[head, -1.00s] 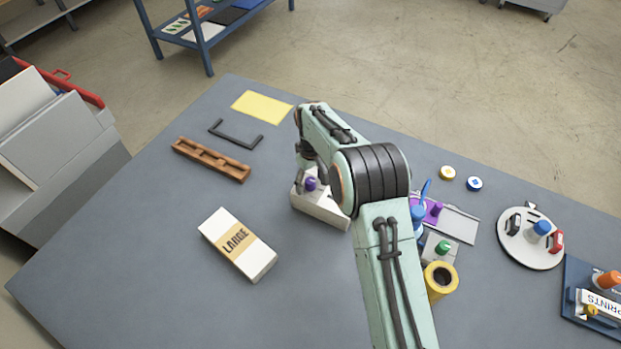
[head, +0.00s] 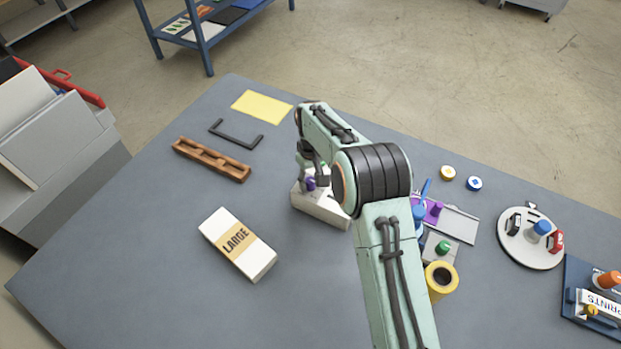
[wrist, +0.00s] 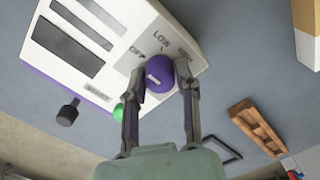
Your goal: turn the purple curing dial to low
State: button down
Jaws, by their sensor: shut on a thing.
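The purple dial (wrist: 160,74) sits on the sloped face of a white unit (wrist: 110,20) with a purple edge. In the head view the dial (head: 311,183) is partly covered by my gripper (head: 315,176), and the unit (head: 320,210) is partly behind my arm. In the wrist view my gripper (wrist: 164,72) has one finger on each side of the dial and is shut on it. I cannot tell which label the dial's pale mark points to.
A box marked LARGE (head: 238,244) and a brown wooden rack (head: 211,160) lie to the left. Several small items crowd the right. The table's front left is clear.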

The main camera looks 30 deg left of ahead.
aim_at(310, 180)
jog(key=m, duration=0.5)
jog(key=shift+f, duration=0.1)
jog(key=m, duration=0.5)
dwell(0.4)
jog(key=c, duration=0.8)
grip_release()
notch_tip(310, 180, up, 12)
